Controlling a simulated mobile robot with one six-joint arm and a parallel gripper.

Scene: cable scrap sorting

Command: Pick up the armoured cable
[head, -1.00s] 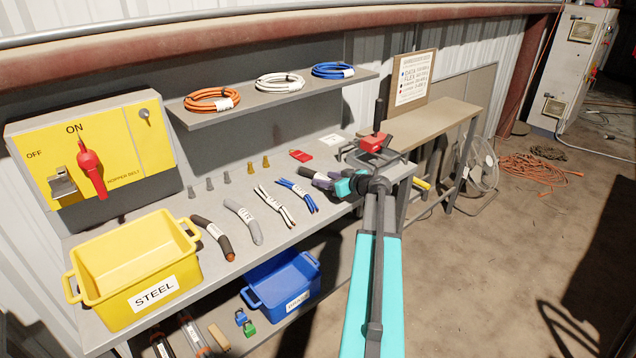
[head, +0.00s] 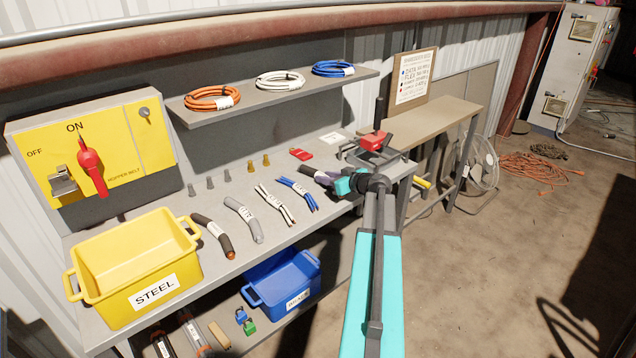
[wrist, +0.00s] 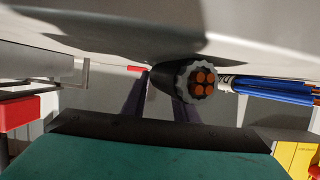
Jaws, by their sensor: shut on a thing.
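The armoured cable (wrist: 196,79) shows end-on in the wrist view. It has a black sheath, a grey ridged armour ring and several copper cores at its cut end. My gripper (wrist: 158,98) is shut on it, with one dark finger on each side of the sheath. In the head view my gripper (head: 322,178) is over the right part of the bench, just right of the blue cable bundle.
The blue bundle (head: 298,194) lies close by; its wires also show in the wrist view (wrist: 265,92). White (head: 274,206), grey (head: 244,220) and black (head: 213,236) pieces lie further left.

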